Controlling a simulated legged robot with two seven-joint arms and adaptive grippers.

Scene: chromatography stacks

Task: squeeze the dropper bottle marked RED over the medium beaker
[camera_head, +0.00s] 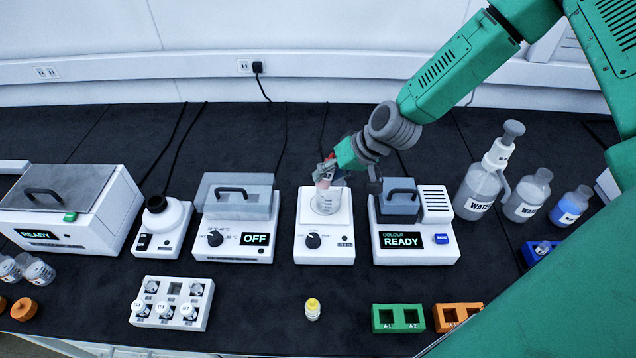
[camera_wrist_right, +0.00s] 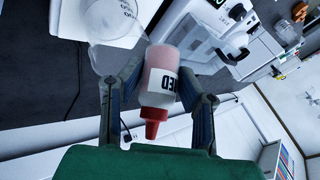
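My right gripper (camera_head: 328,174) is above the beaker (camera_head: 326,203) on the white stirrer plate in the head view. In the right wrist view its two fingers (camera_wrist_right: 162,80) are closed on either side of a small pale pink bottle (camera_wrist_right: 160,72) marked RED, with a red cap (camera_wrist_right: 153,118). The cap faces my palm side in that view. The beaker, clear with printed markings, also shows in the right wrist view (camera_wrist_right: 113,18), apart from the bottle. How far the bottle stands above the beaker is hard to tell. My left gripper is not in view.
The stirrer (camera_head: 322,242) stands between a device reading OFF (camera_head: 236,226) and a colour reader showing READY (camera_head: 415,238). Wash bottles (camera_head: 480,190) stand to the right. A yellow-capped bottle (camera_head: 313,310), a vial rack (camera_head: 172,301) and a green rack (camera_head: 398,317) stand at the front.

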